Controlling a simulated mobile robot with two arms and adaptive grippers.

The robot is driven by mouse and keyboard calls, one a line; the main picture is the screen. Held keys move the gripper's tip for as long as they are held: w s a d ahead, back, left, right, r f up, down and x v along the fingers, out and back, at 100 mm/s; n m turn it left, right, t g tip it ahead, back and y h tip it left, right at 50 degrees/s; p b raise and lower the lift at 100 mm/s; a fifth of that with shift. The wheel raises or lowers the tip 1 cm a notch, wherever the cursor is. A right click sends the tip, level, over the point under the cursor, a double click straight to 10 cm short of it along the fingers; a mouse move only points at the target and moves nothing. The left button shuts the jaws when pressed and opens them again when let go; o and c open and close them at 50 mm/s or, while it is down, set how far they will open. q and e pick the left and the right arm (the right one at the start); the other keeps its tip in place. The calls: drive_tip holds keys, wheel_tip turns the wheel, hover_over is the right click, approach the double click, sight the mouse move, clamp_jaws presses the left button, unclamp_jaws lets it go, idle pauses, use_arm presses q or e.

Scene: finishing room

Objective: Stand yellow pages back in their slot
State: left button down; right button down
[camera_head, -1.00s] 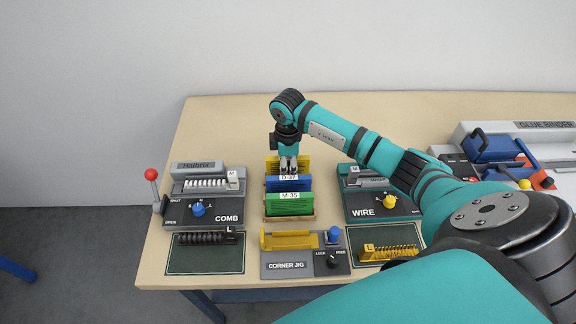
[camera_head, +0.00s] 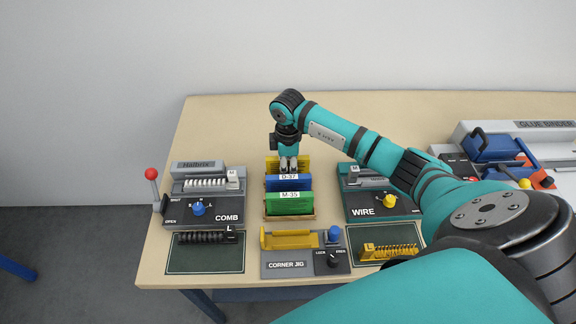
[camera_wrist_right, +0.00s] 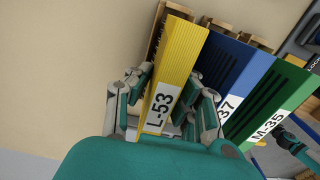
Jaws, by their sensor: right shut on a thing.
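The yellow pages (camera_head: 302,163), labelled L-53 in the right wrist view (camera_wrist_right: 183,62), stand upright at the back of the wooden rack (camera_head: 312,217), behind the blue pages D-37 (camera_head: 289,184) and the green pages M-35 (camera_head: 290,205). My right gripper (camera_head: 288,166) comes down from above onto the yellow pages. In the right wrist view its fingers (camera_wrist_right: 170,105) are shut on them, one on each side. Whether the yellow pages' lower edge is fully seated in the slot is hidden.
The comb binder (camera_head: 230,213) stands left of the rack and the wire binder (camera_head: 372,213) right of it. The corner jig (camera_head: 284,266) lies in front. A glue binder (camera_head: 542,125) is at the far right. The table behind the rack is clear.

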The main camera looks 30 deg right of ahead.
drive_tip(key=shift+f, duration=0.5)
drive_tip(key=c, duration=1.5)
unclamp_jaws()
wheel_tip(320, 180, up, 11)
drive_tip(key=p, duration=0.8)
drive_tip(key=shift+r+p, duration=0.1)
drive_tip(key=shift+p, duration=0.3)
